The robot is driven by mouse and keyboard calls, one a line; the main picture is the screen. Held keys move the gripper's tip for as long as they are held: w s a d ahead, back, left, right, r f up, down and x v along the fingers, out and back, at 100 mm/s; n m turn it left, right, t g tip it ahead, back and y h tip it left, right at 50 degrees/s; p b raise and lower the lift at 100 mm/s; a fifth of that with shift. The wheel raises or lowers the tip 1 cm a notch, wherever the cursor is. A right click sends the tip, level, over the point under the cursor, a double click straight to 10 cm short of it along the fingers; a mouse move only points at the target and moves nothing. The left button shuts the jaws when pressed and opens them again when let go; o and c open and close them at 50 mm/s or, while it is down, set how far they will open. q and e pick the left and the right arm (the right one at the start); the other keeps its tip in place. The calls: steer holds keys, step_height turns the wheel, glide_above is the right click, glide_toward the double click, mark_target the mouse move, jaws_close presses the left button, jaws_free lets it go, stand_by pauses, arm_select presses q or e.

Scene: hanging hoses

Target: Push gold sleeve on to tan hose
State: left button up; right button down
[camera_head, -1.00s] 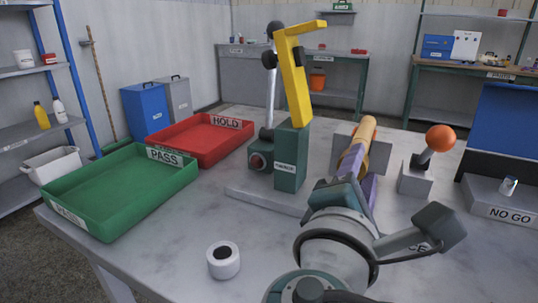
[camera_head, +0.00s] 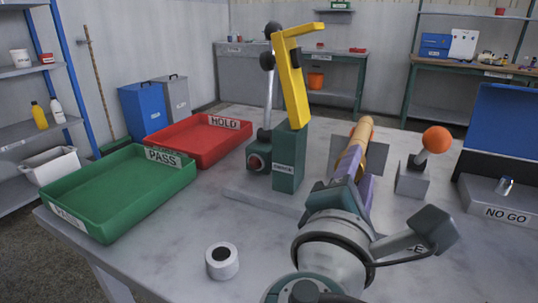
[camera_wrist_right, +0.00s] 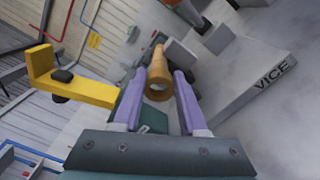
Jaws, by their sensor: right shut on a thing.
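My right gripper (camera_head: 354,185) reaches in from the lower right, over the table. In the right wrist view its two purple fingers (camera_wrist_right: 156,100) stand either side of the gold sleeve (camera_wrist_right: 159,86), shut on it. The sleeve's round hollow end faces the wrist camera. The tan hose (camera_head: 361,134) runs away from the gripper, in line with the sleeve (camera_head: 348,163). It also shows beyond the sleeve in the right wrist view (camera_wrist_right: 158,52). How far the sleeve overlaps the hose cannot be told. My left gripper is not in view.
A green block (camera_head: 289,160) with a yellow arm (camera_head: 294,85) stands close left of the gripper. An orange-knobbed lever (camera_head: 436,140) stands to the right. Green (camera_head: 100,217) and red (camera_head: 215,154) trays lie left. A white roll (camera_head: 222,270) sits in front.

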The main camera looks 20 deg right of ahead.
mark_target(361, 168)
steer(key=shift+w+d, duration=0.1)
steer(key=shift+d, duration=0.05)
steer(key=shift+w+d, duration=0.25)
steer(key=shift+w+d, duration=0.2)
steer(key=shift+x, duration=0.9)
steer(key=shift+d, duration=0.1)
